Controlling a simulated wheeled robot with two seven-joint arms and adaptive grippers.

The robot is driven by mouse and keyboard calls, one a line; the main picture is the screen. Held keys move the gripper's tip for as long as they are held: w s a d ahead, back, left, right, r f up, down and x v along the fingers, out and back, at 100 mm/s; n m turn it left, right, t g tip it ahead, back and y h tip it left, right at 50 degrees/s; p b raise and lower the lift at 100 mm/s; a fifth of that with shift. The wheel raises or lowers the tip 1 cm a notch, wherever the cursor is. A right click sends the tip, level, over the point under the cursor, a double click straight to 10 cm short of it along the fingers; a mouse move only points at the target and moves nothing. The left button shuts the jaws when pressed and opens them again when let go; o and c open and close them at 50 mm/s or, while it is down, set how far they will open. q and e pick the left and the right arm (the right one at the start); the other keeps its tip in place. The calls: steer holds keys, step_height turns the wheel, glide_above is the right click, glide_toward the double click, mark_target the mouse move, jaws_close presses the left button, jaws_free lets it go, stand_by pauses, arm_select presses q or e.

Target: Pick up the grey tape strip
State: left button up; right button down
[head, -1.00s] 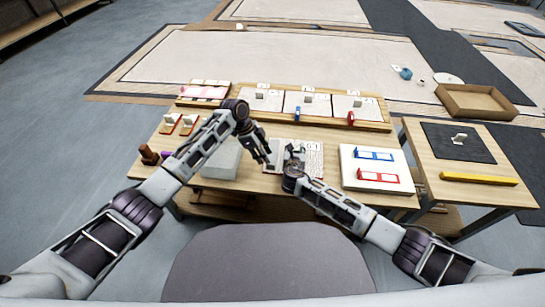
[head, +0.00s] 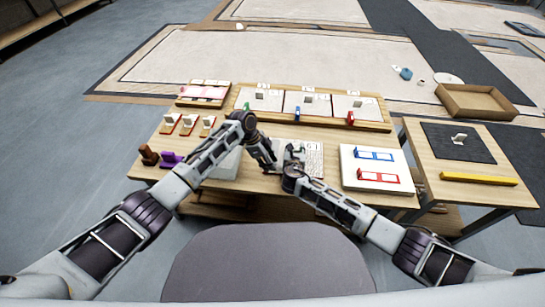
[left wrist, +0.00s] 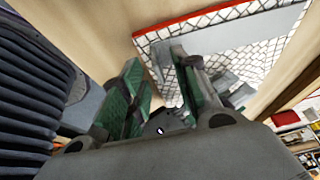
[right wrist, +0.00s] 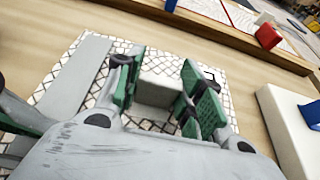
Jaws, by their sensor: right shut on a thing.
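A mosaic panel (head: 312,160) with a pale cracked-tile pattern lies on the near bench. The grey tape strip lies flat along one side of the panel, as the right wrist view (right wrist: 72,85) and left wrist view (left wrist: 235,35) show. My left gripper (head: 270,166) is low over the panel's left part. Its green-padded fingers (left wrist: 165,90) are apart with nothing seen between them. My right gripper (head: 293,158) is over the panel, close beside the left one. Its fingers (right wrist: 160,85) are shut on a pale block (right wrist: 157,92) standing on the panel.
A white board (head: 376,153) with blue and red frames lies right of the panel. A wooden rack (head: 285,119) with several sample panels stands behind. Brown and purple items (head: 170,158) sit at the left bench end. A side table (head: 440,187) holds a yellow bar.

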arm_select(q)
steer(key=shift+d+f, duration=0.15)
steer(key=shift+f, duration=0.3)
jaws_close()
